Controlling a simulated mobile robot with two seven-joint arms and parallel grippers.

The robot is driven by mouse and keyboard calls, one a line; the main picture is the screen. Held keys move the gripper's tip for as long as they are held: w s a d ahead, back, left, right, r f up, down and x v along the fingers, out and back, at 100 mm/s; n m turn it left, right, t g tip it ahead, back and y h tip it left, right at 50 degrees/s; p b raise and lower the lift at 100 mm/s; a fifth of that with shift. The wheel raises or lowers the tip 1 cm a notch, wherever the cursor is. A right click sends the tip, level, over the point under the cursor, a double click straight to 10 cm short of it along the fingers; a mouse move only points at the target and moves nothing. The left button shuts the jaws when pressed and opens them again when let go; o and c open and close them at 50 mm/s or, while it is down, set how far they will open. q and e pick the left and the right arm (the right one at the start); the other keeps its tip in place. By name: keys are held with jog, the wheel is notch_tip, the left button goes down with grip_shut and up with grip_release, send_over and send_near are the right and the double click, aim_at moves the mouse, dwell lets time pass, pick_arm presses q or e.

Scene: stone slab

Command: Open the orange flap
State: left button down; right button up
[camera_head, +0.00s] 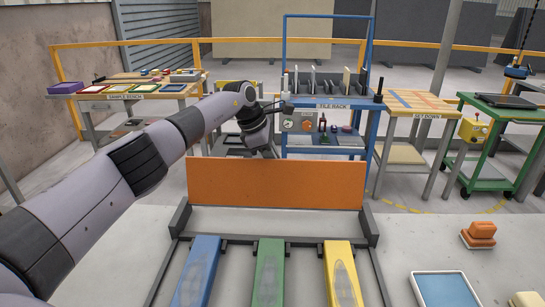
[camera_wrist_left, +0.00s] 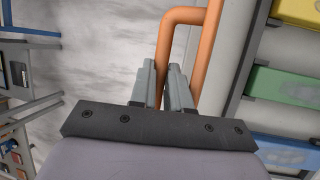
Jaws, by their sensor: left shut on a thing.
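The orange flap (camera_head: 276,183) is a wide flat panel. In the head view it stands roughly upright at the back of a dark-edged frame. My left gripper (camera_head: 268,150) is at the flap's top edge, near its middle, with its fingertips hidden behind the panel. In the left wrist view, my left gripper (camera_wrist_left: 162,78) is closed on an orange bent bar (camera_wrist_left: 190,16), which passes between the fingers and looks like the flap's handle. My right gripper is in neither view.
Blue (camera_head: 197,272), green (camera_head: 269,272) and yellow (camera_head: 341,272) bars lie in front of the flap. An orange-handled block (camera_head: 479,236) and a blue tray (camera_head: 444,289) are at right. A blue tile rack (camera_head: 327,103) stands behind.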

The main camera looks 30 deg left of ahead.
pick_arm(q)
jog(key=shift+w+a+r, duration=0.15)
jog(key=shift+w+r, duration=0.05)
jog(key=shift+r, duration=0.15)
jog(key=c, duration=1.1)
grip_release()
jog(key=shift+f, duration=0.1)
jog(key=b+v, duration=0.1)
jog(key=v, duration=0.6)
jog(key=shift+s, duration=0.1)
